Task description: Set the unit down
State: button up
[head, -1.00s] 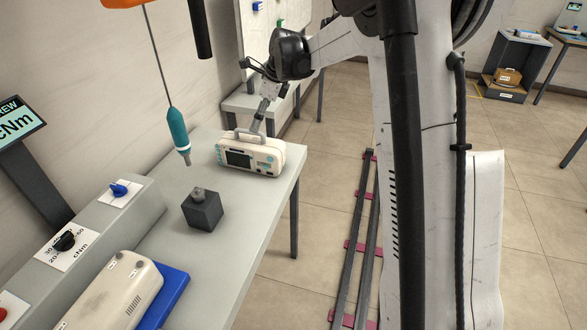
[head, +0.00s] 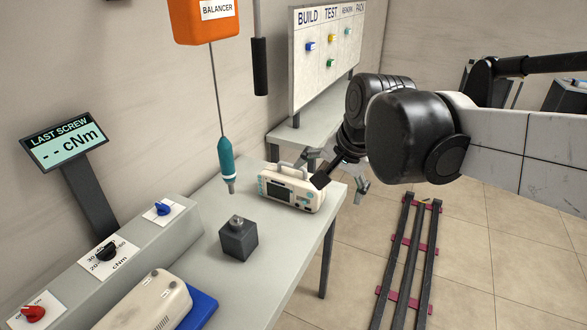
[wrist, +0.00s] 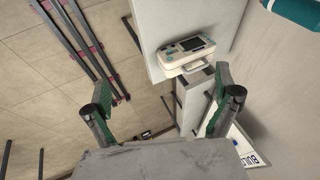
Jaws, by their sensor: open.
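The unit, a cream monitor (head: 290,191) with a dark screen and a carrying handle, stands upright on the far end of the grey bench (head: 268,254). In the wrist view the monitor (wrist: 187,52) rests near the bench edge, its handle toward my gripper. My gripper (head: 338,168) is beside and beyond the monitor, near its right end. In the wrist view my gripper (wrist: 163,100) has its two green-padded fingers wide apart, with nothing between them. The fingers look apart from the handle. The arm hides a little of the view right of the monitor.
A teal screwdriver (head: 226,163) hangs from the orange balancer (head: 203,20) just left of the monitor. A dark block (head: 238,240) stands in front of it. Another cream housing (head: 150,303) lies on a blue mat (head: 203,309) nearer. Floor rails (head: 408,250) run right of the bench.

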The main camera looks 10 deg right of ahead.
jog(key=s+f+n, duration=0.2)
jog(key=s+n, duration=0.2)
jog(key=s, duration=0.2)
jog(key=s+f+n+t, duration=0.1)
jog(key=s+f+n, duration=0.2)
jog(key=s, duration=0.3)
jog(key=shift+s+n+h, duration=0.25)
jog(key=shift+n+h, duration=0.15)
jog(key=shift+n, duration=0.2)
